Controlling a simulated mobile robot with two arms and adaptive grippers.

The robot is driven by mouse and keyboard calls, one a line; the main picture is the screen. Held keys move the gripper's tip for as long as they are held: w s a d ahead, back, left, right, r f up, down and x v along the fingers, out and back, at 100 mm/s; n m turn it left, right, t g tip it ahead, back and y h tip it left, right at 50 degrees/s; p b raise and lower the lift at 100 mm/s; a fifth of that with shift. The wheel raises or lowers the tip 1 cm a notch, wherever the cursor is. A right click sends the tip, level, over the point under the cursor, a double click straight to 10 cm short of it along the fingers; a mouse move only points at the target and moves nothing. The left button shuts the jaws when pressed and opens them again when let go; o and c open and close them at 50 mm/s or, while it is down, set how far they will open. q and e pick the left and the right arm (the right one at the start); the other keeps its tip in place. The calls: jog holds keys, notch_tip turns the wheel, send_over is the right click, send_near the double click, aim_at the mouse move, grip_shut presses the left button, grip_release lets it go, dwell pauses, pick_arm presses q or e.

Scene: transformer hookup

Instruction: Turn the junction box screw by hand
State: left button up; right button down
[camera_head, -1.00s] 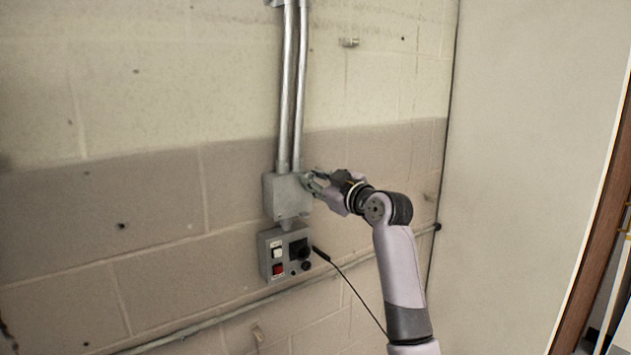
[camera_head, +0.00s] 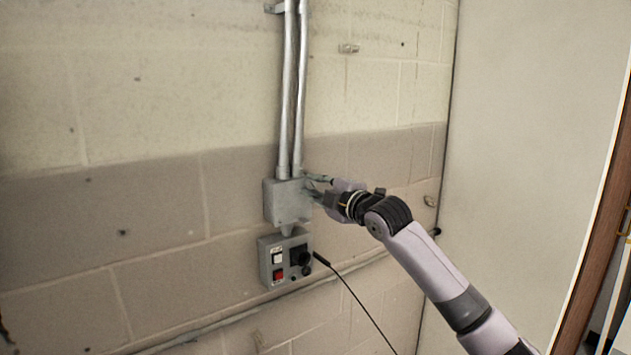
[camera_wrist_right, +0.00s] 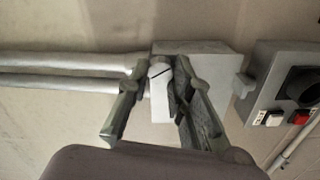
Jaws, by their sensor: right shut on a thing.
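The grey junction box (camera_head: 286,204) is fixed to the wall below two vertical conduits. My right gripper (camera_head: 312,187) is at its right side, with its fingers reaching to that side. In the right wrist view, a pale round screw head (camera_wrist_right: 159,70) with a dark slot line lies between the two fingers of the right gripper (camera_wrist_right: 160,72), in front of the junction box (camera_wrist_right: 212,54). The right gripper is shut on this screw. In the head view the screw is too small and covered to make out. My left gripper is not in view.
A grey control box (camera_head: 270,268) with a white switch, a red switch and a black knob hangs just below. A thin black rod or cable (camera_head: 350,292) runs from near it down to the right. A horizontal pipe (camera_head: 200,332) crosses the lower wall. The wall to the left is clear.

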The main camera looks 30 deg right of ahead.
jog(key=n+p, duration=1.2)
jog(key=n, duration=0.1)
jog(key=shift+n, duration=0.4)
jog(key=n+p, duration=0.1)
jog(key=n, duration=0.1)
jog(key=shift+f+n+p, duration=0.1)
jog(key=shift+n+p, duration=0.2)
jog(key=shift+n, duration=0.1)
jog(key=shift+f+n, duration=0.1)
jog(key=shift+n, duration=0.7)
jog(key=n, duration=0.5)
jog(key=shift+d+p, duration=0.15)
jog(key=shift+p, duration=0.2)
jog(key=shift+n, duration=0.3)
jog(key=c, duration=1.4)
grip_release()
jog(key=shift+c, duration=0.2)
